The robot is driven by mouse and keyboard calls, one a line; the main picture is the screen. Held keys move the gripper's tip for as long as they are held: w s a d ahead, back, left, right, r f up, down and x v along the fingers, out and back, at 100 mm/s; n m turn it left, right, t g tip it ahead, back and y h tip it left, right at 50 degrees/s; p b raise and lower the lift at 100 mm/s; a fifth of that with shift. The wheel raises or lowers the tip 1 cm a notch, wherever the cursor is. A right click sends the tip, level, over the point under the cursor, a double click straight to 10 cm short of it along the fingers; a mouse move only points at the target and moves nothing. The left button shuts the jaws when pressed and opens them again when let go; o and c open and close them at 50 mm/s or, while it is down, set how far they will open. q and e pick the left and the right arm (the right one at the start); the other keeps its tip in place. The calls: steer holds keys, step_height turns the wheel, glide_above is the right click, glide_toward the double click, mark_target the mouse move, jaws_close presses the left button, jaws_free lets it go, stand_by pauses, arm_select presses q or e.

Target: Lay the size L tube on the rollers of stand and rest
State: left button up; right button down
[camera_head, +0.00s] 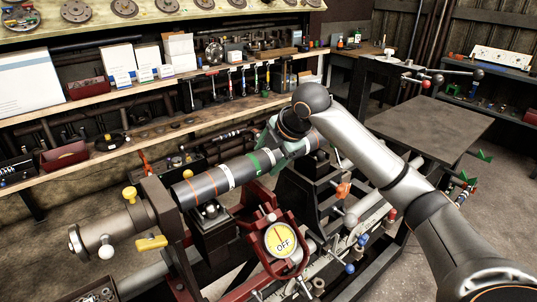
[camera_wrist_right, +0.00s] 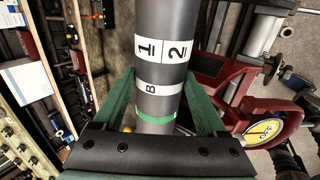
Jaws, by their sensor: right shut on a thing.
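A dark grey tube (camera_head: 207,185) with orange rings, white labels and a green band lies slantwise at the centre of the head view. My right gripper (camera_head: 289,148) is shut on it towards its far right end. In the right wrist view the tube (camera_wrist_right: 162,60) passes between the green fingers of that gripper (camera_wrist_right: 160,105), with labels "1", "2" and "B" showing; no L is readable. Beneath the tube's left part is a black stand block (camera_head: 213,236) with a shiny ball or roller; I cannot tell whether they touch. A red rest (camera_head: 262,205) stands beside the tube. My left gripper is out of view.
A yellow dial reading OFF (camera_head: 281,239) is on the red frame, near the tube. A dark upright with yellow knobs (camera_head: 150,243) stands at the tube's left end. A shelf (camera_head: 170,132) with tools runs behind. A bare grey tabletop (camera_head: 425,122) is at the right.

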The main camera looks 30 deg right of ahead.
steer(key=shift+w+r, duration=0.1)
steer(key=shift+r, duration=0.15)
steer(key=shift+c, duration=0.2)
jaws_free()
steer(key=shift+o, duration=0.2)
steer(key=shift+s+f, duration=0.2)
steer(key=shift+f, duration=0.2)
steer(key=v, duration=1.2)
steer(key=shift+r, duration=0.5)
